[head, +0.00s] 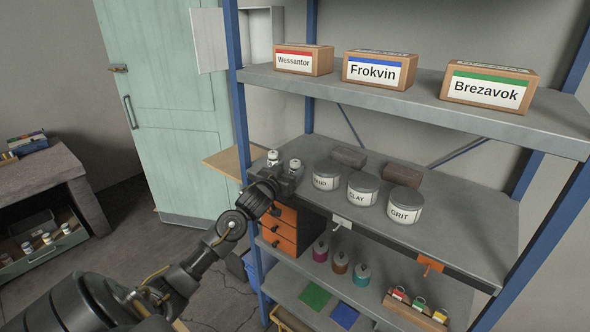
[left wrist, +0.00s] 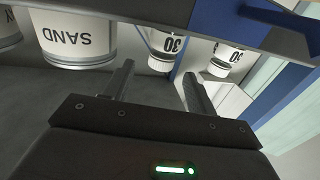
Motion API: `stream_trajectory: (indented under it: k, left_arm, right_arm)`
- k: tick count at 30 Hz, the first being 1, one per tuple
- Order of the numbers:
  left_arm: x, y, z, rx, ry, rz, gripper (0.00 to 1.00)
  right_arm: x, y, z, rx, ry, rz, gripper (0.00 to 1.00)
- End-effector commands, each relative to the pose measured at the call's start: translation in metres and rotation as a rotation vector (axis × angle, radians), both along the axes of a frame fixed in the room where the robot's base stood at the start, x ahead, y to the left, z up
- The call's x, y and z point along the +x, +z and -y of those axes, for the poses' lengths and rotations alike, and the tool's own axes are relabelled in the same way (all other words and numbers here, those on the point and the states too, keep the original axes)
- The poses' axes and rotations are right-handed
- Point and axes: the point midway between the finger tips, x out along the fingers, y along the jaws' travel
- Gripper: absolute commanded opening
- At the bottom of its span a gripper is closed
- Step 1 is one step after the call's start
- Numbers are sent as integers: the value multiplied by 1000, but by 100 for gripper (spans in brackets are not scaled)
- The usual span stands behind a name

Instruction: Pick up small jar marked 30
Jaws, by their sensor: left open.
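Two small white jars with grey lids stand on the middle shelf (head: 455,232) at its left end. The right-hand one (head: 295,163) is closer to the SAND jar. In the left wrist view, upside down, this small jar (left wrist: 162,50) carries a label that seems to read 30. The other small jar, in the head view (head: 273,156) and the left wrist view (left wrist: 226,58), has a similar label that I cannot read surely. My left gripper (head: 282,174) is open and empty in front of them; its fingers (left wrist: 158,72) point toward the closer jar, apart from it.
Large jars SAND (head: 326,176), CLAY (head: 363,190) and GRIT (head: 404,207) stand to the right. Dark blocks lie behind them. The upper shelf (head: 400,92) with labelled boxes hangs above. An orange drawer unit (head: 280,232) is below my gripper.

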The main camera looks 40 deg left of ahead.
Motion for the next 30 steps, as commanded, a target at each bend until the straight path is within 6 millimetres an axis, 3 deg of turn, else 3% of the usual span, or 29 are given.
stream_trajectory:
  k: [6,10,20,30]
  left_arm:
    - [26,3,-8,-1,2,-2,57]
    - [41,1,-11,-2,1,0,57]
    - [49,-2,-12,0,0,0,57]
    - [48,-2,-12,0,0,-1,15]
  right_arm:
    - [-1,23,-2,3,-1,-1,36]
    - [-1,27,-2,3,-1,-1,36]
    - [-1,28,1,-1,1,-1,36]
    - [-1,28,4,-5,2,-1,36]
